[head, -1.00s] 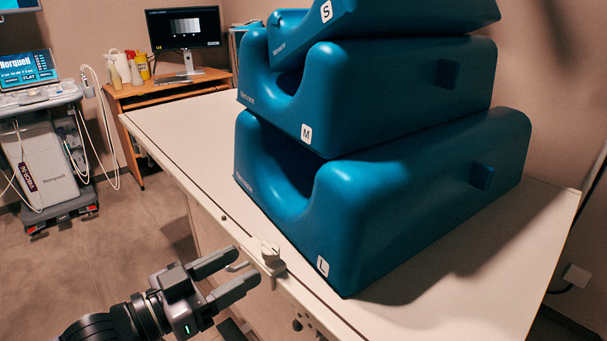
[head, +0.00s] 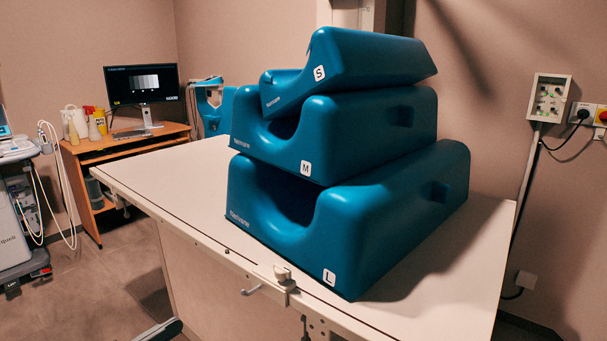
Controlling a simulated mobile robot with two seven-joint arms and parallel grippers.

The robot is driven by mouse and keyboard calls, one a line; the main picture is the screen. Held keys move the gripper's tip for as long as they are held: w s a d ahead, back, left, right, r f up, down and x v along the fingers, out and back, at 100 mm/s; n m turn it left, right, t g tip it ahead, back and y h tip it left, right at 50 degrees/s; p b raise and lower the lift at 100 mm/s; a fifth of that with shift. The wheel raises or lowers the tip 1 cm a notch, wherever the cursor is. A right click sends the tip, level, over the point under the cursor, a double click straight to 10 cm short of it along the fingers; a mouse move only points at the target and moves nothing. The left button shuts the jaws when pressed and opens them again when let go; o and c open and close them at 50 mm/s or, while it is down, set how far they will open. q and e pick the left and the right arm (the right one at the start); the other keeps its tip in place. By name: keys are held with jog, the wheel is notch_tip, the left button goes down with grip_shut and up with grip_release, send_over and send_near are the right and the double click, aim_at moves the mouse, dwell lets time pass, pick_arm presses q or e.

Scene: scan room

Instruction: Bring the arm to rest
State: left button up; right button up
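Neither of my grippers shows in the head view now. A dark rounded piece (head: 158,331) at the bottom edge, left of the table, may be part of my arm; I cannot tell. Three blue foam head supports stand stacked on the white table (head: 165,190). The large one marked L (head: 400,220) is at the bottom, the one marked M (head: 365,130) is in the middle, and the small one marked S (head: 365,65) lies tilted on top. Nothing of mine touches the stack.
A clamp knob (head: 282,273) and a small hook sit on the table's near edge. A wooden desk (head: 130,150) with a monitor (head: 143,85) and bottles stands behind left. A medical cart (head: 20,215) is at far left. A wall box (head: 549,98) hangs at right.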

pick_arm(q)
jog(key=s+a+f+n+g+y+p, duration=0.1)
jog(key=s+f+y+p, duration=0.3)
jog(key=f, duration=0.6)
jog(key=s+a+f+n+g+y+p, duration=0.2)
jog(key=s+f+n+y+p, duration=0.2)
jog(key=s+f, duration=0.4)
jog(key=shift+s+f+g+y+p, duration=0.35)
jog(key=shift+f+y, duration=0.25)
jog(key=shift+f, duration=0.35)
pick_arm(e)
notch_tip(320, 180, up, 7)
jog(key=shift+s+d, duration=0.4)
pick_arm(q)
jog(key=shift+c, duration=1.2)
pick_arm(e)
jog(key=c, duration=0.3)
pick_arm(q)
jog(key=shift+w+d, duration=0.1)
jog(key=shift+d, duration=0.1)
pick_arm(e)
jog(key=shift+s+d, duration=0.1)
